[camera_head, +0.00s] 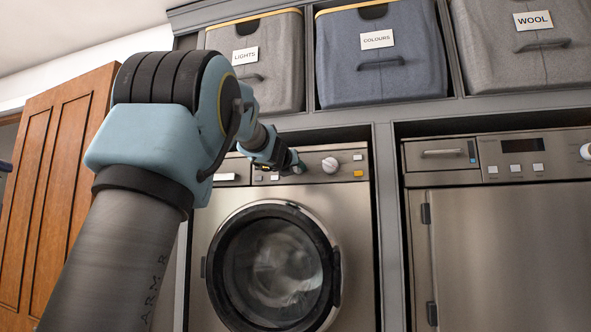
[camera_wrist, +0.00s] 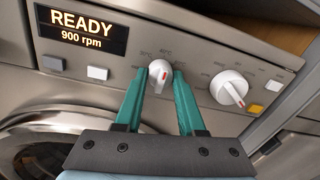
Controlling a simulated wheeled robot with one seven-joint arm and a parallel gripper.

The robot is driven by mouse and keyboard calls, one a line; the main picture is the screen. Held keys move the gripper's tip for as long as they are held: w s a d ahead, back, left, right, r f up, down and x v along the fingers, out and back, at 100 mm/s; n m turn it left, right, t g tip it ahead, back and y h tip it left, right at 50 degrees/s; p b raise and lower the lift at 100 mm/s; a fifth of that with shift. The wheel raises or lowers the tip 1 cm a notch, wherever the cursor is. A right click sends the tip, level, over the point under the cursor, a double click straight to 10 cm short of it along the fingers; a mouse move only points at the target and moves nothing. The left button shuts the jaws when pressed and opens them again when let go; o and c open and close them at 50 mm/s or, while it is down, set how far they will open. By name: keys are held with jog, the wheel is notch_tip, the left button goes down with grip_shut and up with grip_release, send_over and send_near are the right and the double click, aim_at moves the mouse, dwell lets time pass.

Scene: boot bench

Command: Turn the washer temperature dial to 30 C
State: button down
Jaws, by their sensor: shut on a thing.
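The washer (camera_head: 214,240) has a brushed-metal front with a round glass door. In the head view my gripper (camera_head: 293,164) is at the washer panel and hides the dial.
A second white dial (camera_wrist: 229,88) with a red mark is to the right, near a yellow button (camera_wrist: 256,109). The display (camera_wrist: 82,31) reads READY, 900 rpm. Another machine (camera_head: 510,240) stands right; labelled baskets (camera_head: 380,75) are above.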

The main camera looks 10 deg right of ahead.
jog(key=shift+n, duration=0.4)
jog(key=n+p, duration=0.1)
jog(key=n, duration=0.3)
jog(key=shift+n, duration=0.3)
jog(key=shift+d+n+t, duration=0.1)
jog(key=shift+n+t, duration=0.2)
jog(key=shift+n, duration=1.9)
jog(key=c, duration=0.5)
grip_release()
jog(key=shift+s, duration=0.1)
jog(key=b+v, duration=0.2)
jog(key=v, duration=0.8)
jog(key=shift+s+a, duration=0.25)
